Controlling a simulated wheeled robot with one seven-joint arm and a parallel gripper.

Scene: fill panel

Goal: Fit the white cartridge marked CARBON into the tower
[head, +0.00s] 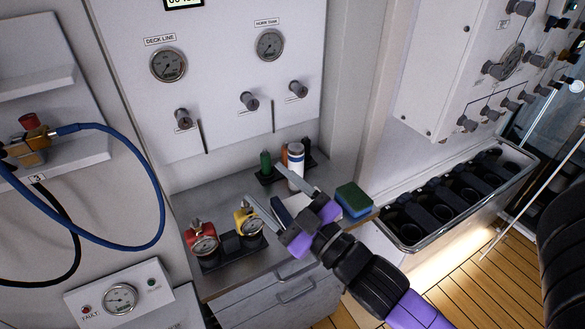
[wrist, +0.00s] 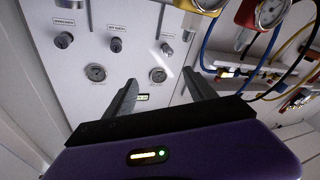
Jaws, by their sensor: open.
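A white cylinder with a dark blue band (head: 295,168) stands upright at the back of the grey counter, among the other cylinders; no marking is legible on it, so I cannot tell whether it says CARBON. My gripper (head: 265,184) is open and empty above the counter. In the head view one finger overlaps the lower part of the white cylinder; I see no grip on it. In the wrist view the two spread fingers of my gripper (wrist: 159,82) have nothing between them. I cannot pick out the tower with certainty in either view.
A green cylinder (head: 266,162) and an orange one (head: 284,156) stand beside the white one. Red (head: 203,238) and yellow (head: 249,222) gauge fittings stand at the counter's front left. A green-blue block (head: 353,198) lies right. A black-slotted trough (head: 470,185) runs further right.

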